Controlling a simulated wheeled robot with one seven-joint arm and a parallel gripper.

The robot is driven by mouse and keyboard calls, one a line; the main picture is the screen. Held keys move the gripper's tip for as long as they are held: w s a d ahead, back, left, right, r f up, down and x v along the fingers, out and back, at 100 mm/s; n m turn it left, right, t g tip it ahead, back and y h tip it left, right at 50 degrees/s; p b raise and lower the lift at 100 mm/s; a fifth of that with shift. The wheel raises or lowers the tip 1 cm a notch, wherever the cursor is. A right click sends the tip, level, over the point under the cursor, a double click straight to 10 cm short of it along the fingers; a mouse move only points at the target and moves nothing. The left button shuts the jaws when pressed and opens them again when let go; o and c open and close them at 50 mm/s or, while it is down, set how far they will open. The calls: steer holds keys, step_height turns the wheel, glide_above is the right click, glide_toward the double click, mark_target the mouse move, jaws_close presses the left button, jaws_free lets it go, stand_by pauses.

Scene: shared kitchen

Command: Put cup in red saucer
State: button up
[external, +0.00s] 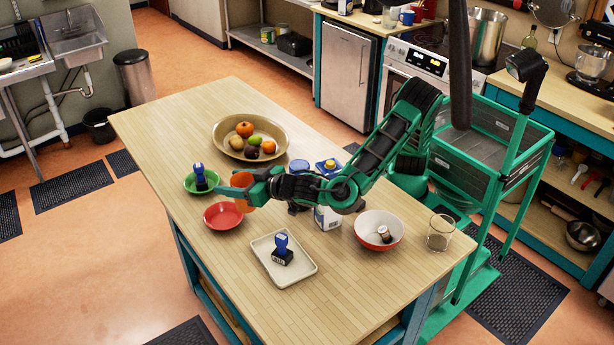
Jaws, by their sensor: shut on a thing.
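An orange cup (242,179) is held by my gripper (235,190), which is shut on it and hides its middle. The cup shows above and below the green fingers. The red saucer (223,216) lies on the wooden table, just below and left of the cup in the picture. The saucer looks empty. The cup's lower part appears close to the saucer's upper right rim; I cannot tell how high the cup is above the table or whether they touch.
A green saucer (190,183) with a blue-handled stamp (200,173) is just left of my gripper. A fruit bowl (222,135) is behind. A tray (256,248) with another stamp (282,247), a red-and-white bowl (367,222) and a glass (440,233) are right.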

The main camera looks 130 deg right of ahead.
steer(key=shift+w+d+f, duration=0.5)
steer(key=shift+d+f, duration=1.35)
steer(key=shift+f, duration=0.2)
steer(key=shift+w+d+f, duration=0.55)
steer(key=shift+d+f, duration=1.3)
steer(key=shift+f, duration=0.2)
steer(key=shift+w+d+f, duration=0.5)
steer(key=shift+d+f, duration=1.35)
steer(key=shift+f, duration=0.2)
steer(key=o, duration=1)
steer(key=shift+f, duration=0.1)
steer(key=v, duration=1.2)
steer(key=shift+w, duration=0.1)
